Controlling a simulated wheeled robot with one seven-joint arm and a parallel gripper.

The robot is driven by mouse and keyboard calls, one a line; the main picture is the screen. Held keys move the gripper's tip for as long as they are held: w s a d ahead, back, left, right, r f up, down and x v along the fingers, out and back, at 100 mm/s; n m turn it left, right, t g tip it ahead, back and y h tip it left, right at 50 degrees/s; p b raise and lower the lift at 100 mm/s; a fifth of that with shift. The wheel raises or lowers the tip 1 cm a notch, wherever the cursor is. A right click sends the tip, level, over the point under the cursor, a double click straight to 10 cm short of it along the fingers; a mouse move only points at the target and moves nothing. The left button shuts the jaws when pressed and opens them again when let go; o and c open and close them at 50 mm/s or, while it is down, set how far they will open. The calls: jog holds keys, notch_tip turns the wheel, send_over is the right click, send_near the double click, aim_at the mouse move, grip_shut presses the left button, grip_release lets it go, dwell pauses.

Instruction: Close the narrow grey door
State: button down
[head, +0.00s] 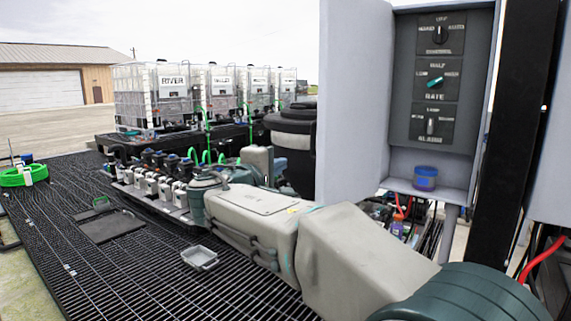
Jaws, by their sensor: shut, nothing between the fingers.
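The narrow grey door (352,100) stands open at the left side of a grey control cabinet (458,168). Its flat face is turned toward me, and the cabinet's inside is exposed. Three dark switch plates are inside, the middle one with a teal knob (435,81). My arm reaches from the lower right toward the middle, low and left of the door. I cannot make out my gripper's fingers; the far end of the arm is hidden behind its own links.
A black post (515,140) stands right of the cabinet, with another grey panel (552,150) beyond. Caged white totes (155,95) and a row of valves (160,180) lie further left. A small tray (200,257) sits on the grating.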

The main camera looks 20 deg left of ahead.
jog(key=w+d+p, duration=0.3)
jog(key=w+d, duration=0.2)
jog(key=shift+w, duration=0.3)
jog(key=shift+d, duration=0.1)
dwell(0.4)
